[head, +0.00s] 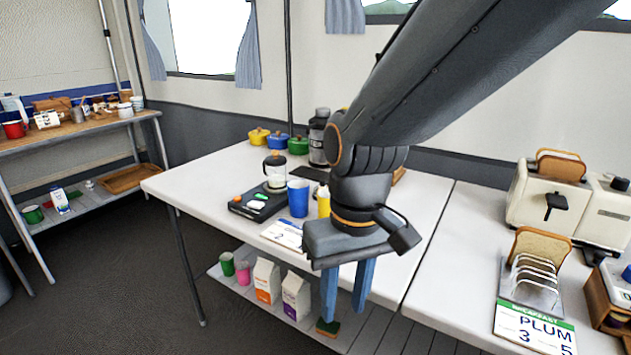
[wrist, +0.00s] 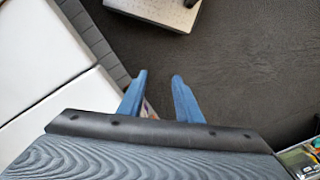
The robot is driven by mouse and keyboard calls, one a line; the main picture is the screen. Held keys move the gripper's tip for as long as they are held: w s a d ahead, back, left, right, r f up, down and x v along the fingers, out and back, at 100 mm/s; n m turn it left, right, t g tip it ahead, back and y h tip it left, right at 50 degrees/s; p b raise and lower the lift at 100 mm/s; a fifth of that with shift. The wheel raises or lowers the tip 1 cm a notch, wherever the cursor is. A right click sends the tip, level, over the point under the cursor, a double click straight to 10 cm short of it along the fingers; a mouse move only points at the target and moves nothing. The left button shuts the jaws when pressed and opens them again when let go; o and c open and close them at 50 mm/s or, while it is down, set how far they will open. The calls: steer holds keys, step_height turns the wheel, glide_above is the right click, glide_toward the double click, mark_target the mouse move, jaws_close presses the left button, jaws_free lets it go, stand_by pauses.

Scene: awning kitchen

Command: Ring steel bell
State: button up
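My gripper (head: 346,292) has two blue fingers pointing down, spread apart with nothing between them. It hangs at the front edge of the white table in the head view, above the lower shelf. In the wrist view my gripper (wrist: 158,88) also shows open, with dark floor beyond the fingertips. I cannot make out a steel bell in either view; my arm covers part of the table.
The white table (head: 215,175) holds a black scale (head: 257,204), a blue cup (head: 298,198), a yellow bottle (head: 323,202) and colored pots at the back. A toast rack (head: 533,290) and toaster (head: 560,200) stand right. Cartons (head: 266,281) sit on the lower shelf.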

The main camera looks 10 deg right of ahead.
jaws_close()
stand_by(1.1)
